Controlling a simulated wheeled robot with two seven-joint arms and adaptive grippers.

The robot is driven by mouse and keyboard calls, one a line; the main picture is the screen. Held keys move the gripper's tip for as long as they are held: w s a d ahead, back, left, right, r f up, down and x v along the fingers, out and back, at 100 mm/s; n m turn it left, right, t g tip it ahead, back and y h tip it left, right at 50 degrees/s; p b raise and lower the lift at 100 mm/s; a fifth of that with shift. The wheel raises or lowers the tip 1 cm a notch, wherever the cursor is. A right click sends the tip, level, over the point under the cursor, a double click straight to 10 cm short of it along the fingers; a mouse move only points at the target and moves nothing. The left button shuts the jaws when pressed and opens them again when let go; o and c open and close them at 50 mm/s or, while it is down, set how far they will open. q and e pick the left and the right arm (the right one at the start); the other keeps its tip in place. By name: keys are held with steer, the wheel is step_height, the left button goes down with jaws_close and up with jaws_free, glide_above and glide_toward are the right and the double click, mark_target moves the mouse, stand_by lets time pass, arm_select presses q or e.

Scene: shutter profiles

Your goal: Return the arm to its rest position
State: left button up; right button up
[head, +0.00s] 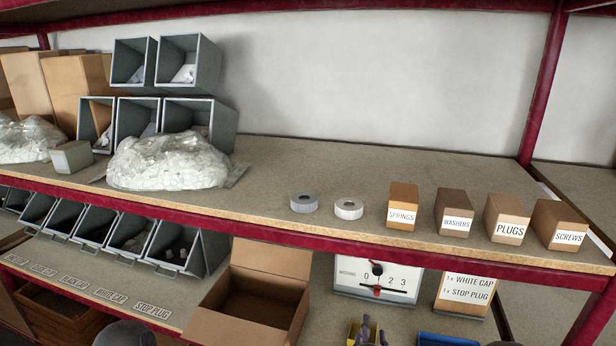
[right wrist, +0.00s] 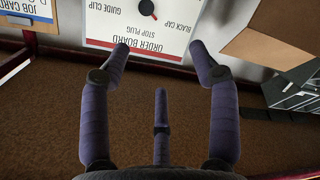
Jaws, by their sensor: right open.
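My right gripper (head: 367,333) shows at the bottom edge of the head view as dark purple fingers, mostly cut off. In the right wrist view the right gripper (right wrist: 160,62) has its fingers spread wide, with nothing between them. Its fingertips show in front of the lower part of a white order board (right wrist: 150,28) with upside-down lettering; I cannot tell how far apart they are. My left gripper is in neither view.
An open cardboard box (head: 245,306) stands left of a dial board (head: 377,280) and an order card (head: 466,292). A red shelf edge (head: 300,239) runs above them. Grey bins (head: 139,240) stand at left. Small labelled boxes, including springs (head: 402,205), line the upper shelf.

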steer(key=s+a+f+m+g+y+b, duration=0.2)
steer(key=s+f+g+b, duration=0.3)
steer(key=f, duration=0.8)
steer(key=s+a+f+m+g+y, duration=0.25)
steer(key=s+f, duration=0.55)
steer(key=f, duration=0.5)
steer(key=s+a+f+m+g+y+b, duration=0.1)
steer(key=s+f+g, duration=0.3)
steer(key=s, duration=0.4)
steer(key=s+a+f+m+g+y+b, duration=0.1)
steer(key=s+f+m+g, duration=0.3)
steer(key=s, duration=0.5)
step_height(320, 180, down, 2)
steer(key=shift+s+f+b, duration=0.1)
steer(key=shift+s+b, duration=0.1)
steer(key=shift+b, duration=0.55)
steer(key=shift+y, duration=0.25)
